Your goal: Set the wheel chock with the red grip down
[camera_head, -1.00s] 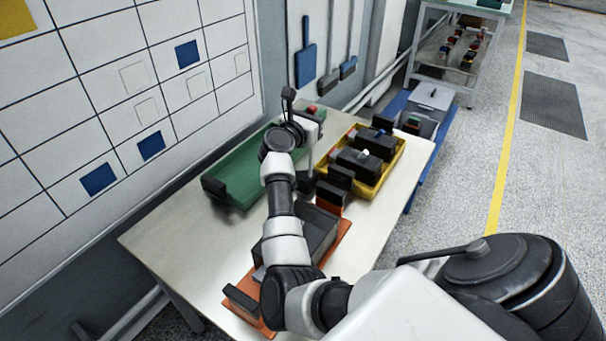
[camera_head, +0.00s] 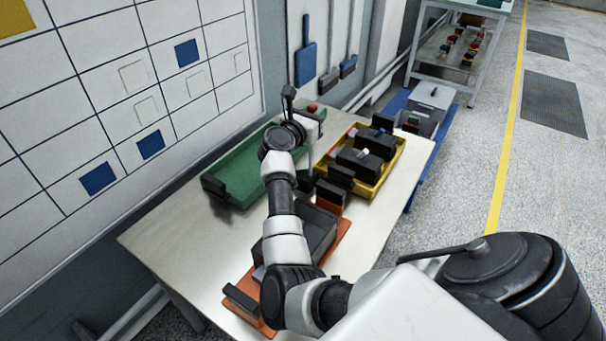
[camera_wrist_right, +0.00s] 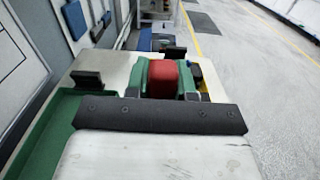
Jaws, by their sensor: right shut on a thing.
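My right gripper (camera_head: 304,122) is over the far part of the table, by the green tray (camera_head: 237,172). In the right wrist view my right gripper (camera_wrist_right: 164,82) is shut on a red block, which I take for the red grip (camera_wrist_right: 164,76) of the wheel chock. Green parts flank the red block; I cannot tell whether they belong to the gripper. The chock's body is mostly hidden, and its contact with any surface does not show. In the head view a small red spot (camera_head: 312,107) shows just beyond the gripper. My left gripper is not in view.
A yellow tray (camera_head: 376,190) with several black blocks stands right of my gripper. An orange base (camera_head: 343,238) with dark blocks lies nearer. The pale table (camera_head: 195,262) is bare at front left. A wall panel (camera_head: 120,70) borders the left.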

